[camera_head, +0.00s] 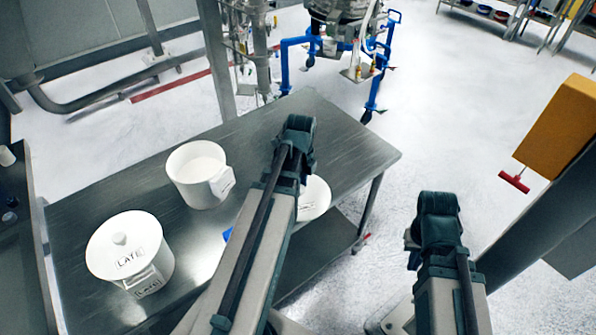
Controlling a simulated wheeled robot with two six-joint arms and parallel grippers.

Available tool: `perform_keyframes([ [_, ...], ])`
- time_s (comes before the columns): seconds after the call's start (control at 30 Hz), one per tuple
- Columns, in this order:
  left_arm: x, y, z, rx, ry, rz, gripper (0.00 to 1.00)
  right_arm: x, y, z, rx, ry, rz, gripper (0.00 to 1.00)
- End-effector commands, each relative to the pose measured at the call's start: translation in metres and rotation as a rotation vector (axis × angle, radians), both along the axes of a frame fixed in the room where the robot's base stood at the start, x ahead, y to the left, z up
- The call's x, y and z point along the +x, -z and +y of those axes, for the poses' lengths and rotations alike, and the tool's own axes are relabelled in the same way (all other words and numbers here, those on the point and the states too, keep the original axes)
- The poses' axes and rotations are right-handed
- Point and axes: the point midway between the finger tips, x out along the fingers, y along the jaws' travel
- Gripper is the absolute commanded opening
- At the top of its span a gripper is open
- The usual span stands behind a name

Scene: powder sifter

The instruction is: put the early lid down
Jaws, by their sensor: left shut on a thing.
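A white round lid (316,198) with a dark label shows just right of my left arm, at the table's right part; the arm covers its left part, and its label is too small to read. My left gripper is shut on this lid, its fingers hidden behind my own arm. I cannot tell whether the lid touches the table. An open white pot (187,184) with a label on its side stands left of the arm. My right arm is at the right, and its gripper does not show.
A white pot with a lid marked LATE (112,240) stands at the left of the steel table (330,138). A bit of blue (227,234) shows beside my left arm. A blue-framed machine (290,62) stands behind. The table's back right is clear.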

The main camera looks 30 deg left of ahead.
Motion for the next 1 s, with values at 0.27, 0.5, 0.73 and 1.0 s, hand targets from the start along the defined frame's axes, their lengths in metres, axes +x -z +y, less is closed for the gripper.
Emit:
perform_keyframes([
  [0.27,0.065,0.008,0.042,0.0,-0.002,0.0,0.0,0.0,0.008,0.0,0.0,0.0,0.0,0.0],
  [0.5,0.08,0.009,0.052,0.0,0.0,0.0,0.0,0.0,0.009,0.0,0.0,0.0,0.0,0.0],
  [0.73,0.093,0.011,0.061,0.0,-0.001,0.0,0.0,0.0,0.011,0.0,0.0,0.0,0.0,0.0],
  [1.0,0.089,0.047,0.059,0.0,0.0,0.0,0.0,0.0,0.047,0.0,0.0,0.001,0.0,0.0],
])
